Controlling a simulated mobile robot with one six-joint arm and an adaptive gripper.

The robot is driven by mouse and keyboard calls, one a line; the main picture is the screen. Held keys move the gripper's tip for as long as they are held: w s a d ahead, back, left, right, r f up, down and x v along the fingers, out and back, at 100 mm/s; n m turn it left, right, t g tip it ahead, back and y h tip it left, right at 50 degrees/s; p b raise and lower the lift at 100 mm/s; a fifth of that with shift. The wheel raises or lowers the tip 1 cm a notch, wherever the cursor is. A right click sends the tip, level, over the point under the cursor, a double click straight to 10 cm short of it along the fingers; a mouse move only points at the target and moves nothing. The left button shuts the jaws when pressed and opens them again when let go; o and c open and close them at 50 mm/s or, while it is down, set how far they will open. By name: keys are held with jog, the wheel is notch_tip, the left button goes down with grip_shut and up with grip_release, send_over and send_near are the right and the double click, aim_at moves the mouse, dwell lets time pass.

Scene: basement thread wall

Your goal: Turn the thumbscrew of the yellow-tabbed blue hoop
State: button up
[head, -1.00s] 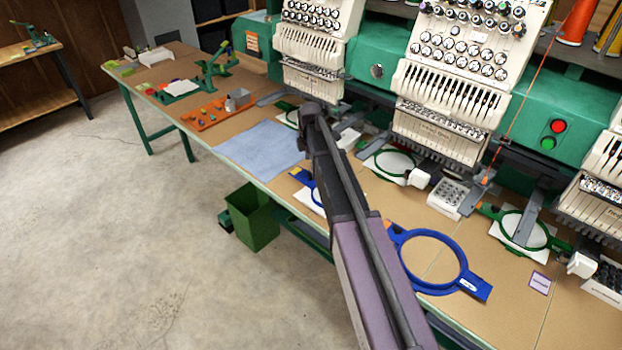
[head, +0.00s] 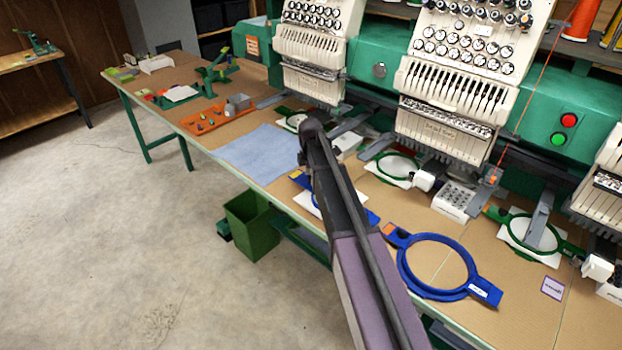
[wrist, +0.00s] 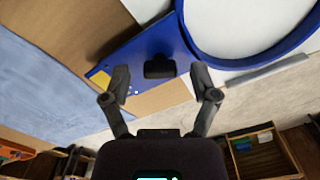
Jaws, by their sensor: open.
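The yellow-tabbed blue hoop (wrist: 147,48) lies on the table, its blue bracket and part of its ring showing in the wrist view over white fabric. Its yellow tab (wrist: 100,80) is at the bracket's left end. The dark thumbscrew (wrist: 159,67) sits on the bracket, beside the ring. My gripper (wrist: 159,76) is open, with one finger left and one right of the thumbscrew; I cannot tell whether they touch it. In the head view my gripper (head: 312,130) hides most of this hoop, leaving a blue edge (head: 302,182) in sight.
A larger blue hoop with an orange tab (head: 390,229) lies right of my arm. Green hoops (head: 397,167) sit under the embroidery machine heads (head: 450,90) behind. A blue cloth (head: 262,152) lies to the left. A green bin (head: 252,218) stands on the floor by the table's front edge.

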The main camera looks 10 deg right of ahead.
grip_shut()
